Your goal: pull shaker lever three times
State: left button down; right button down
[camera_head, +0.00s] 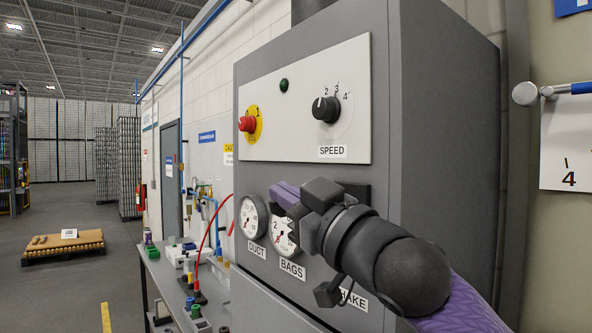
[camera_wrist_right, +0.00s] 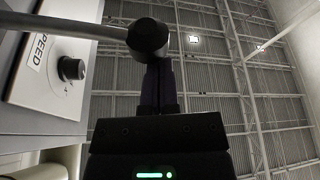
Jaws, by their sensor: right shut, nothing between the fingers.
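The shaker lever is a grey rod with a black ball knob (camera_wrist_right: 148,38) in the right wrist view. The rod comes in from the left, from the machine side. My right gripper (camera_wrist_right: 158,68) is shut, with nothing between its fingers. Its tips are at the lower edge of the knob in that view; I cannot tell whether they touch it. In the head view my right gripper (camera_head: 283,197) is in front of the grey machine (camera_head: 440,130), near the gauges. It covers part of the BAGS gauge (camera_head: 284,240) and the SHAKE label (camera_head: 352,298). The lever cannot be made out there.
The machine's white panel (camera_head: 275,85) carries a SPEED knob (camera_head: 326,108) and a red stop button (camera_head: 247,123). A DUCT gauge (camera_head: 251,217) is left of the gripper. A cluttered bench (camera_head: 155,275) stands at left. A pallet (camera_head: 62,250) lies on open floor beyond.

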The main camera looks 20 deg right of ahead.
aim_at(276, 214)
jog(key=f+n, duration=0.2)
jog(key=f+n+g+y, duration=0.1)
jog(key=shift+w+p, duration=0.3)
pick_arm(q)
jog(key=shift+w+r, duration=0.3)
jog(key=shift+w, duration=0.05)
pick_arm(e)
jog(key=shift+w+d+f+n+g+y, duration=0.1)
jog(key=shift+f+n+g+y, duration=0.15)
jog(key=shift+f+n, duration=0.55)
jog(key=shift+d+f+n+g+y, duration=0.2)
jog(key=shift+f+n, duration=0.3)
jog(key=shift+f, duration=0.45)
jog(key=shift+a, duration=0.15)
